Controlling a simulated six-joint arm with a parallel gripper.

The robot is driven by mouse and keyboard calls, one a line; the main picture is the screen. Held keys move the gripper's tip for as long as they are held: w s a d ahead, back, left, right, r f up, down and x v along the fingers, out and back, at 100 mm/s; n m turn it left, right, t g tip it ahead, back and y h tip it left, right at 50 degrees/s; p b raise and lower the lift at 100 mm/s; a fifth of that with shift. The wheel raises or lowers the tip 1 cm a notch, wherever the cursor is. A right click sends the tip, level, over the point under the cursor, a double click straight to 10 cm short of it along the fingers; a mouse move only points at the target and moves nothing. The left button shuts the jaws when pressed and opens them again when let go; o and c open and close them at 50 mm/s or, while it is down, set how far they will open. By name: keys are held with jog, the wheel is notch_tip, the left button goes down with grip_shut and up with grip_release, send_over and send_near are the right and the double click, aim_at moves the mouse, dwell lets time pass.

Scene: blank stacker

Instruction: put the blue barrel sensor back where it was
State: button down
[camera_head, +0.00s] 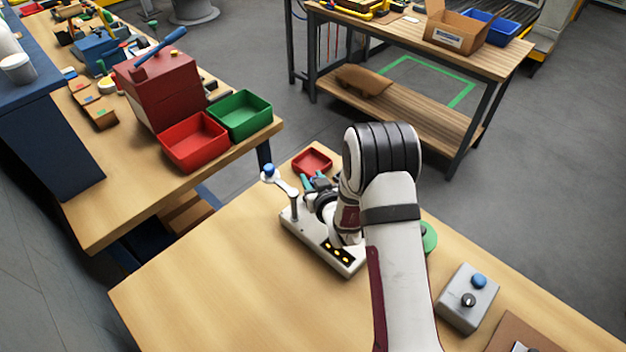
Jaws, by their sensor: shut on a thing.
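My gripper (316,185) is at the far end of my arm, above the far part of a pale fixture base (319,247). It is small in the picture and partly hidden by my wrist. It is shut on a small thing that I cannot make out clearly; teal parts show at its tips. A post on the base carries a white lever or bracket with a blue round piece (269,170) at its raised end, left of my gripper and apart from it. I cannot tell whether that piece is the blue barrel sensor. My arm hides the base's right side.
A small red tray (312,160) lies just beyond my gripper. A grey box (467,297) with a blue button and a black knob stands at the right. A green ring (429,237) shows beside my arm. The table's left front (200,290) is clear.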

jog(key=shift+f, duration=0.3)
jog(key=shift+f, duration=0.2)
jog(key=c, duration=0.5)
grip_release()
